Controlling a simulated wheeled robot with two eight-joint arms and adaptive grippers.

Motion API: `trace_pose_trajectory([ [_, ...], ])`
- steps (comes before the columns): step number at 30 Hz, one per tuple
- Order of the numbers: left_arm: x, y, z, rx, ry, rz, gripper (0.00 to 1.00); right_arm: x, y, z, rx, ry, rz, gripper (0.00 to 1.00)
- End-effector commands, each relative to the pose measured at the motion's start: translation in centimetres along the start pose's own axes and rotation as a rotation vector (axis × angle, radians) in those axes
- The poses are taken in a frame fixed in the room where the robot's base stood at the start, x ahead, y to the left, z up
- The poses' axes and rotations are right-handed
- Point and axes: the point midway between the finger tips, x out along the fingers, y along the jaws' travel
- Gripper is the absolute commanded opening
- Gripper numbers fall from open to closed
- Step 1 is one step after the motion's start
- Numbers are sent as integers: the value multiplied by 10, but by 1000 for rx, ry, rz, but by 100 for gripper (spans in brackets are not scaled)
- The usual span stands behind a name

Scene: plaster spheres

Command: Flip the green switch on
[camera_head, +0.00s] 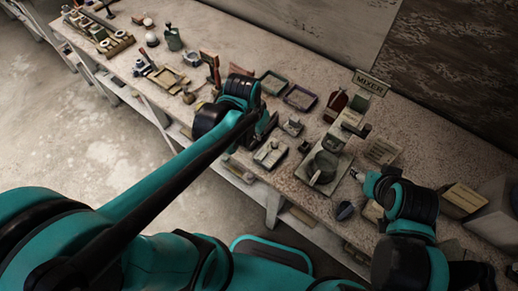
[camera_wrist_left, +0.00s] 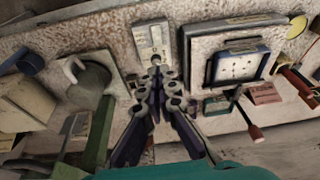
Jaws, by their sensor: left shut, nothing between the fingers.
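My left gripper (camera_head: 268,132) hangs over the middle of the workbench; in the left wrist view its fingers (camera_wrist_left: 158,70) are shut and empty. Just beyond the fingertips is a small pale panel (camera_wrist_left: 150,36) with small fittings, partly covered by the fingers.
Two trays (camera_head: 299,97) and a brown bottle (camera_head: 335,104) lie behind. In the wrist view, a framed box (camera_wrist_left: 236,64) sits right of the fingers.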

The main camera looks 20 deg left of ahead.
Motion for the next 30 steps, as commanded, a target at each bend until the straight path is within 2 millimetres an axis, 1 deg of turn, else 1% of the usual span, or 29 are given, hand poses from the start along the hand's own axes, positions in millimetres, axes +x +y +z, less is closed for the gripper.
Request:
trace_pose_trajectory([
  [1,0,1,-5,15,-18,8,0,-5,0,-4,0,0,0,56],
  [4,4,3,-9,37,-44,20,0,-8,0,-6,0,0,0,56],
  [20,12,4,-10,52,-62,27,0,-8,0,-5,0,0,0,56],
  [23,21,4,-10,52,-61,27,0,-4,0,-3,0,0,0,56],
  [25,32,4,-9,52,-61,27,0,-1,0,-1,0,0,0,56],
  [30,68,5,-6,51,-61,27,0,10,0,8,0,0,0,56],
])
